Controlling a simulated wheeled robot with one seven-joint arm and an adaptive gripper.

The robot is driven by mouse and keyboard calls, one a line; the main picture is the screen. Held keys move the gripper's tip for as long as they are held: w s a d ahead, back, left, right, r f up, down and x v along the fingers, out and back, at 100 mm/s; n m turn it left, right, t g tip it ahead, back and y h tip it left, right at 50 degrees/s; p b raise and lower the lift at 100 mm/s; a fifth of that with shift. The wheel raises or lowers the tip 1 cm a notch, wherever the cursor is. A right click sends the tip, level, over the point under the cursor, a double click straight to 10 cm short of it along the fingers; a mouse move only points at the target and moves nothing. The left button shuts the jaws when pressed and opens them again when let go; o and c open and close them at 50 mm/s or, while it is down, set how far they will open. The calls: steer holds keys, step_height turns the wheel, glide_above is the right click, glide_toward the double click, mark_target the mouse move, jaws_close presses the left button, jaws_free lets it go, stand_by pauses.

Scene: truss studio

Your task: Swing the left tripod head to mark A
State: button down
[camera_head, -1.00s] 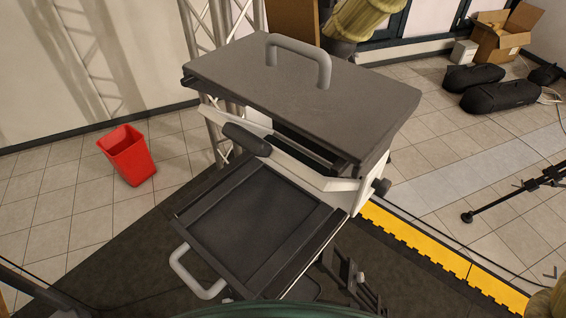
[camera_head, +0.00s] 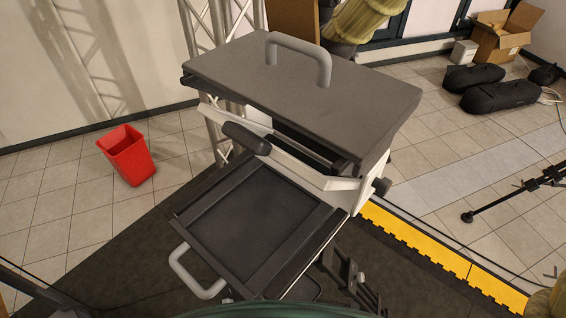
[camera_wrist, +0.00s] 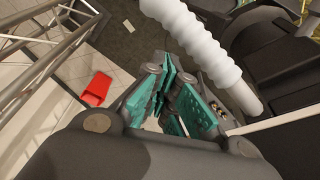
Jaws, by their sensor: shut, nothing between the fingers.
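In the head view a grey and black device with a flat top panel (camera_head: 300,90) and a lower tray (camera_head: 250,225) fills the middle. A white lever with a dark grip (camera_head: 245,138) runs across its side. Dark tripod-like parts (camera_head: 350,280) show below it. I cannot tell for certain which part is the left tripod head, and I cannot make out mark A. My gripper (camera_wrist: 170,92), with teal fingers, shows in the wrist view, shut and empty. A white ribbed bar (camera_wrist: 205,50) passes close to its right; I cannot tell whether they touch.
A red bin (camera_head: 128,155) stands left of the device. A metal truss (camera_head: 212,30) rises behind it. Black bags (camera_head: 500,95) and an open cardboard box (camera_head: 505,35) lie at the upper right. Dark tripod legs (camera_head: 515,192) stand at right. Tiled floor between them is open.

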steer(key=shift+d+b+x, duration=0.2)
steer(key=shift+b+x, duration=0.1)
steer(key=shift+x, duration=0.55)
steer(key=shift+d+b+x, duration=0.2)
steer(key=shift+b+x, duration=0.1)
steer(key=shift+x, duration=0.55)
steer(key=shift+d+b+x, duration=0.2)
steer(key=shift+b+x, duration=0.1)
steer(key=shift+x, duration=0.5)
steer(key=shift+f, duration=0.3)
